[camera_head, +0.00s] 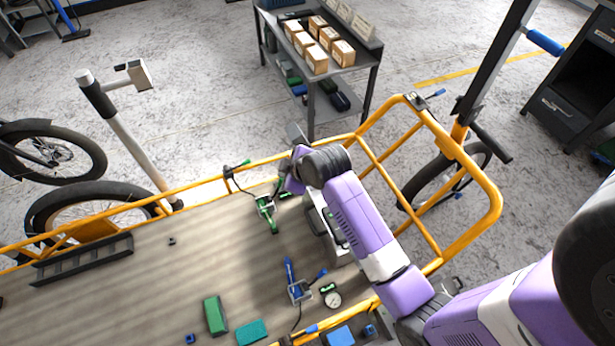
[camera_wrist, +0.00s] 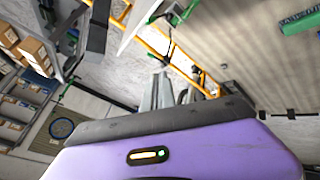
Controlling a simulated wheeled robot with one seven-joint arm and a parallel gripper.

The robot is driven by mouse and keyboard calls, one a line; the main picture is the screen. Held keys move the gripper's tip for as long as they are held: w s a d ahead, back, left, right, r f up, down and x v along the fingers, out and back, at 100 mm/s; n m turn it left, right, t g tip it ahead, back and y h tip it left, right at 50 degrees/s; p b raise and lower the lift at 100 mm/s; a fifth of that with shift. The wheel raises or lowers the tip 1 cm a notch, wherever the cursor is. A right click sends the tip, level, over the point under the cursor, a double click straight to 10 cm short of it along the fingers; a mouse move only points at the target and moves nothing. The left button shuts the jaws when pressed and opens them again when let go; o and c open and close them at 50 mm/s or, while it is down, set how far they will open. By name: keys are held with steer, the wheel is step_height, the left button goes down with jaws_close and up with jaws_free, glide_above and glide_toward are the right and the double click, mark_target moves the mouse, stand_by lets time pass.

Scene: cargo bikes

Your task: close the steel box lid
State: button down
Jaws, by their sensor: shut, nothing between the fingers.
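The steel box (camera_head: 322,228) sits on the cargo bike's wooden bed, in the head view, partly hidden behind my purple arm. Its interior shows only in part, and I cannot tell the lid's angle there. In the wrist view a pale flat panel (camera_wrist: 137,18), possibly part of the box or its lid, juts in at the top. My gripper (camera_wrist: 160,78) is shut and empty in the wrist view, its grey fingers close together. The panel appears beyond the fingertips; I cannot tell whether they touch. In the head view my wrist covers most of the gripper.
The wooden bed (camera_head: 130,290) has a yellow rail (camera_head: 370,165) around it. A green clamp (camera_head: 266,212), blue clamp (camera_head: 295,285), round gauge (camera_head: 332,298) and green block (camera_head: 215,315) lie near the box. A cart (camera_head: 345,78) with small cartons stands beyond the rail.

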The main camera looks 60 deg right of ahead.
steer(key=s+a+r+n+g+y+p, duration=0.2)
steer(key=s+r+n+g+y+p, duration=0.15)
steer(key=s+n+g, duration=0.3)
step_height(320, 180, down, 11)
steer(key=w+b, duration=0.1)
steer(key=w, duration=0.1)
steer(key=shift+s+d+r+p, duration=0.15)
steer(key=shift+s+d+r, duration=0.2)
steer(key=shift+s+d, duration=0.3)
steer(key=shift+s+d+r+p, duration=0.15)
steer(key=shift+s+d+r, duration=0.15)
steer(key=shift+s+d, duration=0.35)
steer(key=shift+r+y, duration=0.1)
steer(key=shift+y, duration=0.15)
